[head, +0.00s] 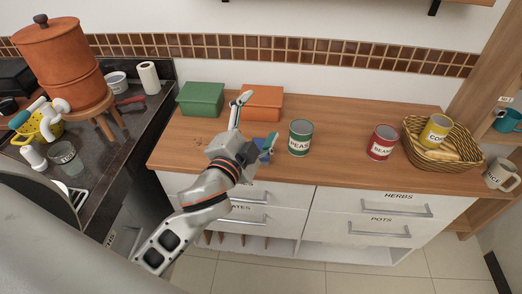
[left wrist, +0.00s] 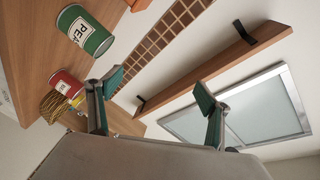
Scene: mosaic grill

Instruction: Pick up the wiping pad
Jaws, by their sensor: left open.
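A small blue thing (head: 259,142), which looks like the wiping pad, lies on the wooden counter (head: 345,165). It is mostly hidden behind my left gripper (head: 257,121), so its full shape cannot be told. The left gripper is open, its teal-tipped fingers spread wide, over the counter in front of the orange box. One finger overlaps the blue thing in the head view; contact cannot be told. In the left wrist view the open fingers (left wrist: 162,90) have nothing between them, and no pad shows. My right gripper is not in view.
A green PEAS can (head: 300,138) stands just right of the gripper, with a red BEANS can (head: 381,142) and a wicker basket (head: 440,158) farther right. Green (head: 201,99) and orange (head: 264,102) boxes stand behind. The counter between the cans is clear.

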